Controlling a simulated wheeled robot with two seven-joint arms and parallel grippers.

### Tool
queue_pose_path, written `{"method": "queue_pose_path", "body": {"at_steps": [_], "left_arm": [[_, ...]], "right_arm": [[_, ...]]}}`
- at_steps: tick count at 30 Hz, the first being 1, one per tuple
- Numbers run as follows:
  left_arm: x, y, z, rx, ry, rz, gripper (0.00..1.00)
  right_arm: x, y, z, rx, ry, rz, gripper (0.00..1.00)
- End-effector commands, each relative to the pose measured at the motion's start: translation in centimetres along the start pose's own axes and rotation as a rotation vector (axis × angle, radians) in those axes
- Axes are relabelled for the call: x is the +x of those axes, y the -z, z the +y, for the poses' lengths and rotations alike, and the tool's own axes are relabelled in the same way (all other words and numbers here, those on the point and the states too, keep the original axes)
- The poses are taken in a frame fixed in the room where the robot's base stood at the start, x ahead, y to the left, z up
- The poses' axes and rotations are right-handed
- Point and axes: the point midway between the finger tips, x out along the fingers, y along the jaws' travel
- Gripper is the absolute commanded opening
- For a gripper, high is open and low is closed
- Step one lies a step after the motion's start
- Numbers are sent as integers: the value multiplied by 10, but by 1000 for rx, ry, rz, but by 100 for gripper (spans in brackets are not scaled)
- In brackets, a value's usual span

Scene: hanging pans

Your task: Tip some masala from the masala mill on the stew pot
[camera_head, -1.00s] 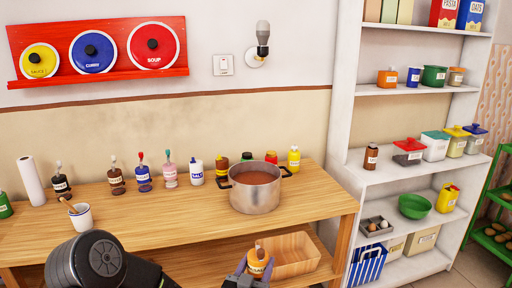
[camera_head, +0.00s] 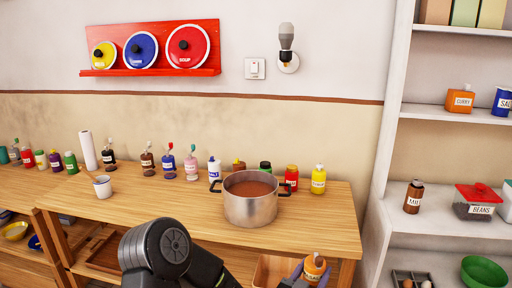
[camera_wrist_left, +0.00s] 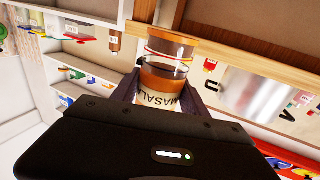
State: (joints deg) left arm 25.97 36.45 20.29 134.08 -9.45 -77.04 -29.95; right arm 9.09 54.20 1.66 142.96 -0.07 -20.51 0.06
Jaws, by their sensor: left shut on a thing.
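The stew pot (camera_head: 251,206) is a steel pot with dark handles and brown stew, standing open on the wooden counter. The masala mill (camera_head: 314,267) has an orange-brown top and a white label. It is in my left gripper (camera_head: 303,279), low at the front of the counter and below and right of the pot. In the left wrist view the mill (camera_wrist_left: 165,75) shows its MASALA label, and the left gripper is shut on it. The pot's steel side (camera_wrist_left: 255,95) seems to show at the right there. My right gripper is in neither view.
Several bottles, including a red one (camera_head: 291,178) and a yellow one (camera_head: 318,180), stand behind the pot. A white cup (camera_head: 102,187) is at the counter's left. White shelves (camera_head: 440,158) stand at the right. The counter front left of the pot is clear.

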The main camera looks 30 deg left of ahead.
Motion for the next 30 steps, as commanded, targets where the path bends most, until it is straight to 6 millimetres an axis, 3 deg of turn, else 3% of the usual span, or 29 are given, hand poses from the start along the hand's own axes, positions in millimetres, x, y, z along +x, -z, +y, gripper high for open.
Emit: {"method": "queue_pose_path", "body": {"at_steps": [14, 19, 23, 26, 30], "left_arm": [[0, 1, -1, 0, 1, 1, 6], [5, 17, -15, 2, 18, 6, 6], [14, 46, -46, 2, 51, 10, 6], [22, 80, -82, -2, 82, 18, 6], [34, 135, -144, -9, 121, 30, 6]], "right_arm": [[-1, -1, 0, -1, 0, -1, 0], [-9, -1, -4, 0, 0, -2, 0], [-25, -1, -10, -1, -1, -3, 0], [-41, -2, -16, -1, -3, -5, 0], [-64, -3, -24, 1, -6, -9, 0]]}}
